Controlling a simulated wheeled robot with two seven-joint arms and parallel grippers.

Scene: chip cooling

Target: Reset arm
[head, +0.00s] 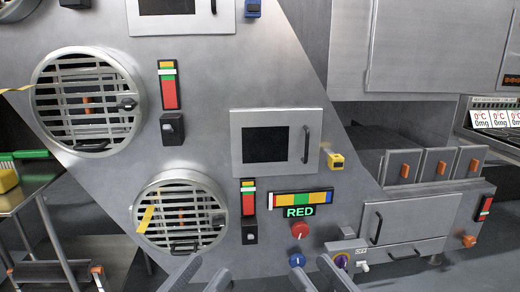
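My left gripper (202,276) shows at the bottom edge, left of the middle. Its two dark grey fingers stand apart with nothing between them. My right gripper (315,275) shows at the bottom edge to the right of it, also with two fingers apart and empty. Both are in front of the lower part of the grey machine panel (275,60). The rest of both arms is out of the frame.
A metal table (30,190) with a green brush (30,154) stands left. Orange-handled drawers (438,166) are right.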

